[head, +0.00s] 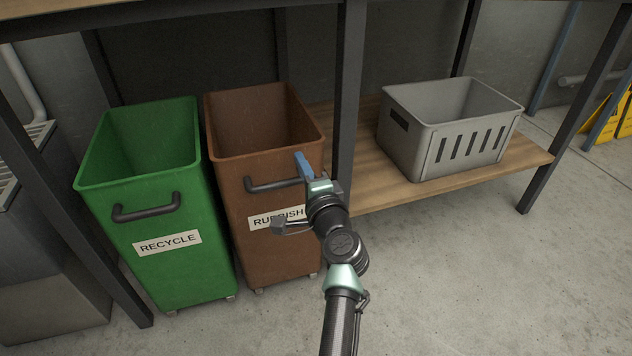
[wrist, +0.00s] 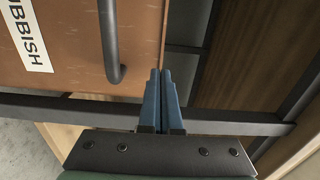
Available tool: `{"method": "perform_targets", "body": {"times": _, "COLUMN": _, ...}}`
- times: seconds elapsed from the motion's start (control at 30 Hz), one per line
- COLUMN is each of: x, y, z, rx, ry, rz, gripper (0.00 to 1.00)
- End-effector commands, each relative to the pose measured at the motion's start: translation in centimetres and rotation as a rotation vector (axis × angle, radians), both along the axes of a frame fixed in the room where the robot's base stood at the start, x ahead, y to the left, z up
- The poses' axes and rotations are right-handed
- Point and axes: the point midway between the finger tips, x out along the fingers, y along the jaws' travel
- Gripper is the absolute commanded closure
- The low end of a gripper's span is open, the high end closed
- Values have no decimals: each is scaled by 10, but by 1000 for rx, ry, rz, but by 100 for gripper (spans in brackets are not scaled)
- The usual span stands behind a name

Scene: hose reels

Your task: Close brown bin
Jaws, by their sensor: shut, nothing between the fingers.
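The brown bin (head: 231,177) stands open-topped on the floor under the bench, with a RUBBISH label on its front. Its dark bar handle (head: 270,186) is on the front above the label. The bin's front (wrist: 80,30) and its handle (wrist: 112,45) also show in the wrist view. My gripper (head: 302,163) is shut and empty in front of the bin's right front side, near the handle's right end. In the wrist view its blue fingers (wrist: 160,85) are together just right of the handle, apart from it. My gripper and arm hide part of the label and handle.
A green RECYCLE bin (head: 190,240) stands close on the left. A dark table leg (head: 347,110) rises just right of the brown bin. A grey crate (head: 420,150) sits on the low wooden shelf (head: 385,202) at right. The floor in front is clear.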

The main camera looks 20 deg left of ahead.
Motion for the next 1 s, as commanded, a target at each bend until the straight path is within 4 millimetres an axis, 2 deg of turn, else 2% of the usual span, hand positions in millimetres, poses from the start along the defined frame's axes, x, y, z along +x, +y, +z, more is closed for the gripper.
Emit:
{"method": "perform_targets", "body": {"times": 0.4, "x": -64, "y": -45, "z": 2, "rx": 1, "ry": 4, "rz": -3, "gripper": 100}}
{"method": "perform_targets", "body": {"times": 0.6, "x": -81, "y": -56, "z": 0, "rx": 1, "ry": 2, "rz": -1, "gripper": 100}}
{"method": "perform_targets", "body": {"times": 0.83, "x": -84, "y": -59, "z": 1, "rx": -2, "ry": -2, "rz": -2, "gripper": 100}}
{"method": "perform_targets", "body": {"times": 0.93, "x": -81, "y": -60, "z": 24, "rx": -45, "ry": -46, "rz": -8, "gripper": 100}}
{"method": "perform_targets", "body": {"times": 1.0, "x": -78, "y": -62, "z": 58, "rx": -115, "ry": -115, "rz": -20, "gripper": 100}}
